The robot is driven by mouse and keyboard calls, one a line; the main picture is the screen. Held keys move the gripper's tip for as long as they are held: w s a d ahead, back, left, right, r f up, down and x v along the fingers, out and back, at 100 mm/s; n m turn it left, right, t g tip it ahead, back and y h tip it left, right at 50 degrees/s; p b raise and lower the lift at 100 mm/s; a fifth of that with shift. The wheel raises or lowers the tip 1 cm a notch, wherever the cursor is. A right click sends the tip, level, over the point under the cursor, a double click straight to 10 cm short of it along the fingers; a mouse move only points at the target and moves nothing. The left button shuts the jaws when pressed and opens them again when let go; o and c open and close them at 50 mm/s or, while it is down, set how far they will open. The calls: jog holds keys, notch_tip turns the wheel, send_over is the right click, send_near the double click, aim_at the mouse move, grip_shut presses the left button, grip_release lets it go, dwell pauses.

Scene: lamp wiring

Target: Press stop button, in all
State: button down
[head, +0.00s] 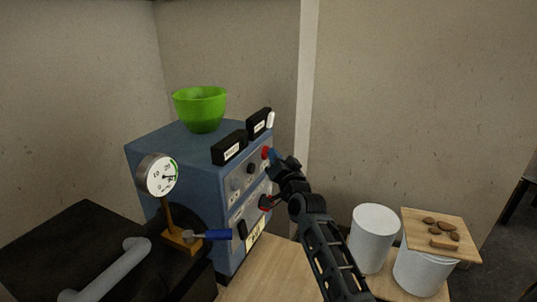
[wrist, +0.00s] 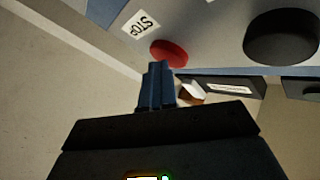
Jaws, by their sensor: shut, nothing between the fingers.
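The stop button is a red round cap (head: 266,153) on the front panel of a blue machine (head: 190,160) in the head view. In the wrist view the red button (wrist: 169,53) sits beside a white label reading STOP (wrist: 141,24). My gripper (head: 273,157) is at the panel, right by the button. In the wrist view its blue fingertips (wrist: 158,70) are closed together and overlap the lower left edge of the button. I cannot tell whether they touch it.
A black knob (wrist: 282,37) is on the same panel. A green bowl (head: 200,110) and black labelled boxes (head: 230,148) stand on the machine. A gauge (head: 159,175) and blue-handled valve (head: 215,235) are at left. White bins (head: 373,238) stand right of my arm.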

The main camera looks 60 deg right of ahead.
jog(key=shift+w+a, duration=0.15)
jog(key=shift+a, duration=0.1)
jog(key=shift+s+b, duration=0.95)
jog(key=shift+d, duration=0.1)
jog(key=shift+s, duration=0.1)
jog(key=s+b, duration=0.4)
jog(key=s, duration=0.1)
jog(key=shift+d, duration=0.25)
